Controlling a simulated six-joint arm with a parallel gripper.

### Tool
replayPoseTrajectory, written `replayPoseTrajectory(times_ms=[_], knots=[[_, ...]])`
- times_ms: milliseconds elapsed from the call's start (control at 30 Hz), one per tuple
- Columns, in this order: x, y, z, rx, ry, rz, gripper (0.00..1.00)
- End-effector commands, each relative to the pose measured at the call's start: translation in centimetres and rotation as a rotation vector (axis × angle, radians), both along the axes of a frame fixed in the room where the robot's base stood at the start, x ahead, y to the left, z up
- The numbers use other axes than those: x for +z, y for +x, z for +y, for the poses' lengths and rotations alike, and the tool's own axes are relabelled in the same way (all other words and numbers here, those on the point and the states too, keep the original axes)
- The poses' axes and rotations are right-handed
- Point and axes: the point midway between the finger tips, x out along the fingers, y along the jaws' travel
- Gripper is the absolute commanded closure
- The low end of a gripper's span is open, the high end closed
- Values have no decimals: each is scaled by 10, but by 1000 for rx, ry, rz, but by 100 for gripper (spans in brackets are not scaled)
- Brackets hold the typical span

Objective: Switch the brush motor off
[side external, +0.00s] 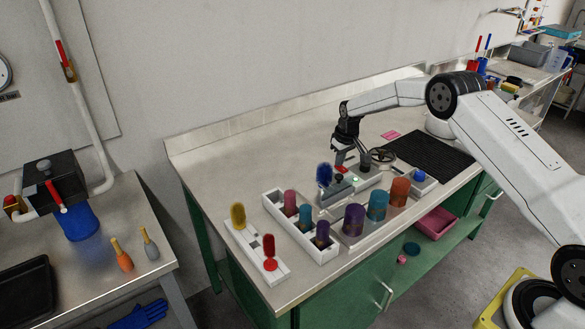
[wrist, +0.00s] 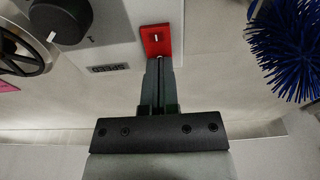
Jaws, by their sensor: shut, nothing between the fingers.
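The brush motor's red switch (wrist: 162,46) shows in the wrist view on a light grey housing (wrist: 112,32), with a white line mark on its face. My gripper (wrist: 159,62) is shut and empty, its fingertips at the lower edge of the red switch; I cannot tell whether they touch it. In the side view my gripper (side external: 339,160) points down over the motor unit, and a small red patch, the switch (side external: 341,169), shows just under the tips. A blue bristle brush (side external: 324,175) stands beside it and also shows in the wrist view (wrist: 292,48).
A black knob (wrist: 60,20) and a handwheel (wrist: 22,50) sit left of the switch. White racks with coloured brushes (side external: 292,201) stand in front. A black ribbed mat (side external: 428,148) lies to the right. The bench (side external: 240,165) is clear at the back left.

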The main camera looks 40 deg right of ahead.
Motion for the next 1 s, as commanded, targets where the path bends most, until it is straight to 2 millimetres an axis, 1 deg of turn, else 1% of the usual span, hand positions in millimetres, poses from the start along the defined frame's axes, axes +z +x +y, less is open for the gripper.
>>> replayPoseTrajectory(times_ms=[267, 467, 1000], knots=[[-3, 0, 0, 0, 0, 0, 100], [-1, 0, 0, 0, 0, 0, 100], [28, 0, 0, 0, 0, -1, 100]])
